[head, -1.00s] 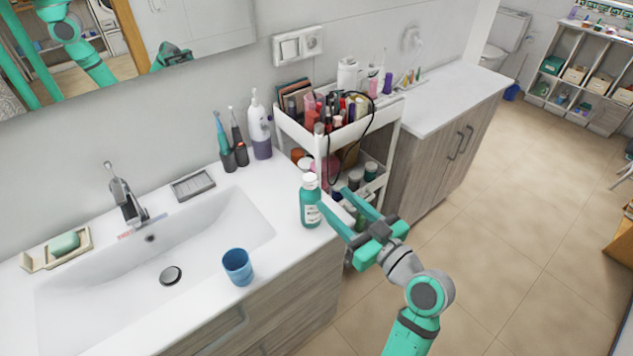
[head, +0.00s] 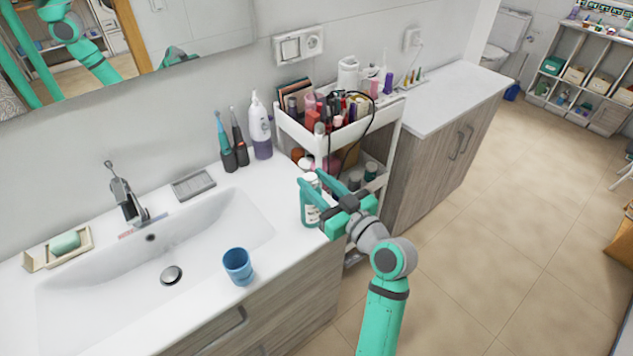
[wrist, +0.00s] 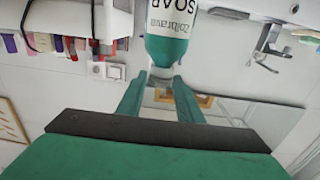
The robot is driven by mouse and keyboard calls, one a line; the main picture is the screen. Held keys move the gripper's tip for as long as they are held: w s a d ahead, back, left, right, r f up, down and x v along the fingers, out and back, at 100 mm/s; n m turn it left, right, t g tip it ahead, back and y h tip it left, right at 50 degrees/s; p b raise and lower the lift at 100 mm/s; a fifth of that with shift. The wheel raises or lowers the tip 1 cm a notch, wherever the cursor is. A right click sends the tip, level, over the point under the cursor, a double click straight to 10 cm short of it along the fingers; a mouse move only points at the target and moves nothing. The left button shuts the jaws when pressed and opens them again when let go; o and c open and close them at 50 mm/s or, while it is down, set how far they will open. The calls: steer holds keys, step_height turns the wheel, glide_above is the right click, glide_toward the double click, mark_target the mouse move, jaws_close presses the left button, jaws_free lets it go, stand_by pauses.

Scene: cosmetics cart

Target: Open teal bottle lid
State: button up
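The teal bottle (head: 308,212) stands upright on the white counter near its right end. Its white lid (head: 311,178) is on top. My gripper (head: 309,182) is at lid height, its fingers reaching in from the right and front on either side of the lid. In the wrist view, which is upside down, the bottle (wrist: 173,40) shows its SOAP label. The lid (wrist: 161,72) lies between the spread tips of my gripper (wrist: 160,80), which appears open. Contact with the lid is hard to tell. The fingers partly hide the bottle in the head view.
A blue cup (head: 238,266) stands by the sink's front edge. A white cart (head: 345,138) full of cosmetics is just behind the bottle. A pump bottle (head: 260,132) and electric toothbrushes (head: 226,150) stand at the wall. The counter left of the bottle is clear.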

mark_target(312, 177)
steer(key=shift+d, duration=0.1)
steer(key=c, duration=0.6)
steer(key=shift+w+a+r+g+h, duration=0.2)
steer(key=shift+r+g+h, duration=0.25)
steer(key=shift+g, duration=0.3)
steer(key=shift+w+a+r+g+h, duration=0.15)
steer(key=shift+r+g+h, duration=0.2)
steer(key=shift+g+h, duration=0.3)
steer(key=g+h, duration=0.1)
steer(key=w+r+g, duration=0.1)
steer(key=g, duration=0.1)
steer(key=shift+a+h, duration=0.15)
steer(key=shift+h, duration=0.25)
steer(key=g, duration=0.1)
steer(key=g+h, duration=0.1)
steer(key=w+g+h, duration=0.1)
steer(key=shift+a+r+g, duration=0.35)
steer(key=shift+g, duration=0.05)
steer(key=shift+w+a+f+g+h, duration=0.1)
steer(key=shift+w+a+g+h, duration=0.15)
steer(key=shift+g+h, duration=0.35)
steer(key=shift+w+a+f+g+h, duration=0.1)
steer(key=shift+w+g+h, duration=0.1)
steer(key=shift+g+h, duration=0.4)
steer(key=shift+w+a+g+h, duration=0.2)
steer(key=shift+w+g+h, duration=0.1)
steer(key=shift+g, duration=0.5)
steer(key=shift+s+d, duration=0.1)
steer(key=shift+d, duration=0.1)
steer(key=shift+a, duration=0.3)
